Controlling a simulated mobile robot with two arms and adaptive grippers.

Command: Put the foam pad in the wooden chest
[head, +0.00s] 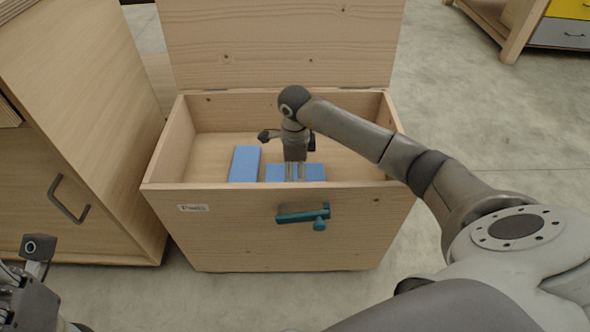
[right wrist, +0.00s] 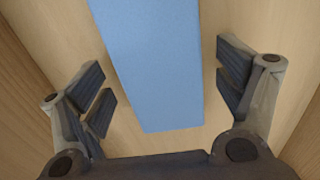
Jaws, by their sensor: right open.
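The wooden chest (head: 280,232) stands in front of me with its lid (head: 280,45) raised. Two blue foam pads lie inside: one on the left (head: 245,163), and another (head: 296,172) to its right, partly hidden by the front wall. My right gripper (head: 295,172) reaches down into the chest, over the right pad. In the right wrist view its fingers (right wrist: 162,80) are open, with a blue pad (right wrist: 155,60) between them and gaps on both sides. My left gripper (head: 30,295) is partly in frame at the lower left; its fingers do not show clearly.
A wooden cabinet (head: 80,140) with a dark handle stands close to the chest's left side. A teal handle (head: 303,216) sticks out from the chest's front. A shelf unit (head: 540,25) with a yellow drawer is at the back right. The floor on the right is clear.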

